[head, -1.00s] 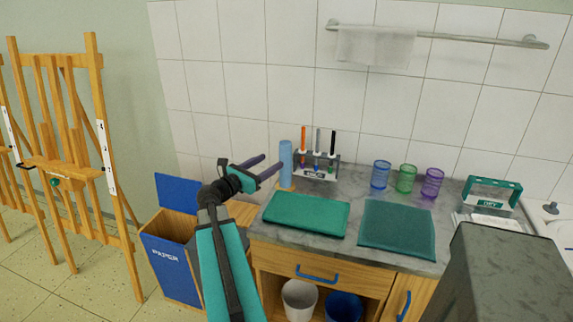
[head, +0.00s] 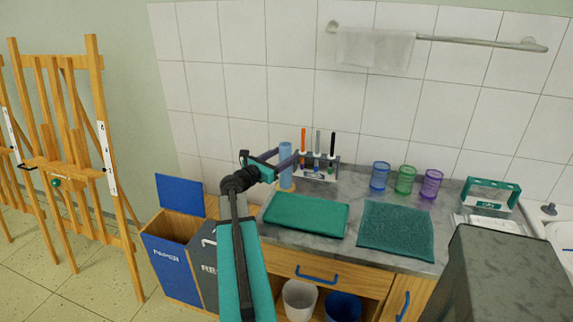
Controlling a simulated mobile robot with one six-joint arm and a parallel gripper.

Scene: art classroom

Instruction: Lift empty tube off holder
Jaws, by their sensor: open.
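The light blue upright tube (head: 286,179) stands on a small wooden base (head: 287,188) at the back left of the grey counter, near the tiled wall. My gripper (head: 287,154) is open and level at the tube's upper part. One purple finger crosses in front of the tube, and the other tip is at its left edge. The tube appears to lie between the fingers, but contact cannot be told. The finger hides part of the tube.
A rack (head: 318,172) with pens stands just right of the tube. A green folded cloth (head: 306,214) and a darker one (head: 396,231) lie in front. Blue, green and purple cups (head: 431,184) stand further right. Paper bin (head: 168,257) is below left.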

